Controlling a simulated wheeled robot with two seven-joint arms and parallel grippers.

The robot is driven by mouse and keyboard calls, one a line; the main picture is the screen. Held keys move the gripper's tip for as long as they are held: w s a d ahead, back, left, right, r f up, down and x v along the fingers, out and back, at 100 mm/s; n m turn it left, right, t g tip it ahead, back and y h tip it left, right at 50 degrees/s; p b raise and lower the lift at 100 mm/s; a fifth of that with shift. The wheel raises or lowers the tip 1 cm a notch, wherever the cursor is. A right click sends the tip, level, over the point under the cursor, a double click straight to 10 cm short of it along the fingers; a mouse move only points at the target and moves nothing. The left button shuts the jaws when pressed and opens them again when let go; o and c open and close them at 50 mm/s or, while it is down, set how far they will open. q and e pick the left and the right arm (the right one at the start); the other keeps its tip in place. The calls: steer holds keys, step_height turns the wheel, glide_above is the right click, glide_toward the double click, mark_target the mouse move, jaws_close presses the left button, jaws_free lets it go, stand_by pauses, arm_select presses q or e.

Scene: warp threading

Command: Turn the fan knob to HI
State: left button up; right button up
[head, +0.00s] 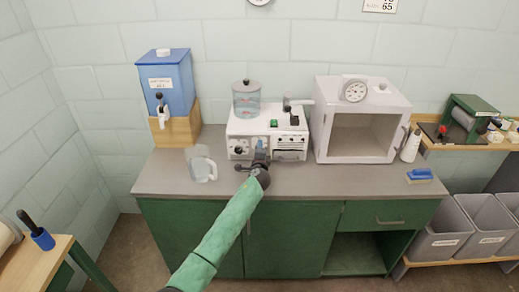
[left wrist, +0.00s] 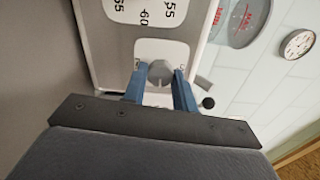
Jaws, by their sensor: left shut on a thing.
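A white machine (head: 285,127) stands on the counter, with its front panel facing me. My left gripper (head: 261,158) is at the lower middle of that panel and covers part of it. In the left wrist view a round grey knob (left wrist: 160,71) sits on a white plate on the panel. The blue fingers of my left gripper (left wrist: 159,88) stand on either side of it, shut on it. Small marks flank the knob, too small to read, and I cannot tell which setting it points to. My right gripper is not in view.
A clear pitcher (head: 201,166) stands on the counter left of the machine. A blue tank (head: 165,78) with a tap is behind it. A white box-shaped cabinet (head: 319,133) is close on the machine's right. The front counter strip is mostly clear.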

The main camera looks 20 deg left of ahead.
arm_select(q)
steer(key=shift+d+f+m, duration=0.1)
steer(key=shift+f+m, duration=0.05)
steer(key=shift+m, duration=0.35)
steer(key=o, duration=1)
steer(key=shift+c, duration=0.2)
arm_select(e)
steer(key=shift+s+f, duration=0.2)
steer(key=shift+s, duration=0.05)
arm_select(q)
steer(key=b+v, duration=0.2)
steer(key=v, duration=0.5)
steer(key=shift+s, duration=0.4)
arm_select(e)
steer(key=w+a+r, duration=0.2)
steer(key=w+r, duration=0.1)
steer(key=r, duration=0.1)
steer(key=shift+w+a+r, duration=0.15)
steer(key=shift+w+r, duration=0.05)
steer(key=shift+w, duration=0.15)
arm_select(q)
steer(key=shift+d, duration=0.15)
